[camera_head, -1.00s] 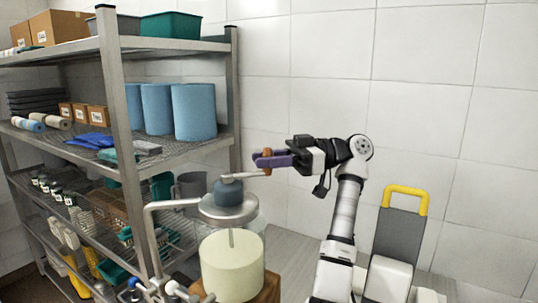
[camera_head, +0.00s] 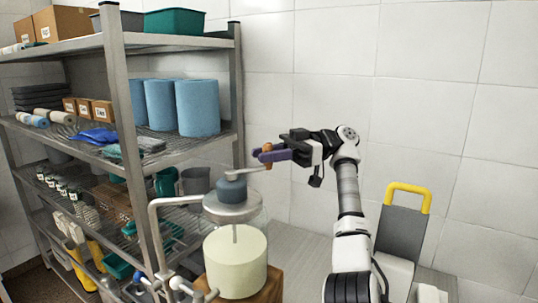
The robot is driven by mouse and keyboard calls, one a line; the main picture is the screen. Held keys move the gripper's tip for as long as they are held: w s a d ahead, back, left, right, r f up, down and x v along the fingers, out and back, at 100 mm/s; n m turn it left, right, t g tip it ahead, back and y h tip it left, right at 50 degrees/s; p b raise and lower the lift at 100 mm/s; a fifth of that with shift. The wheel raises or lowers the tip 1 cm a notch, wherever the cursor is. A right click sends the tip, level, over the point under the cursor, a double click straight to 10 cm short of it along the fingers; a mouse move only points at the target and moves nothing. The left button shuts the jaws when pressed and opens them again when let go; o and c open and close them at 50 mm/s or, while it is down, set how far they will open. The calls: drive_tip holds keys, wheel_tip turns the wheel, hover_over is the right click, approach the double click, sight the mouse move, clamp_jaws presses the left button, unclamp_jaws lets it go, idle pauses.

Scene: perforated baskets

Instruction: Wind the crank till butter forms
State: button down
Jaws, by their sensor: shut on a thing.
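The churn is a clear jar with a pale cream block of contents (camera_head: 236,262) and a metal lid (camera_head: 233,208). A grey-blue hub (camera_head: 231,191) sits on the lid, and a thin crank arm (camera_head: 246,171) runs from it to the right. My gripper (camera_head: 270,154), with purple fingers, is shut on the brown crank handle (camera_head: 267,147) at the end of that arm. The handle is partly hidden by the fingers. A thin rod shows inside the jar above the contents. I cannot tell the texture of the contents.
The churn stands on a wooden block (camera_head: 268,289). A metal shelf rack (camera_head: 133,130) with blue rolls (camera_head: 197,108), boxes and baskets stands close on the left. A grey cart with a yellow handle (camera_head: 408,194) is at the right. The tiled wall is behind.

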drive_tip(key=shift+a+r, duration=0.1)
drive_tip(key=c, duration=1.3)
unclamp_jaws()
drive_tip(key=shift+o, duration=0.2)
drive_tip(key=shift+s+a, duration=0.1)
drive_tip(key=shift+s, duration=0.1)
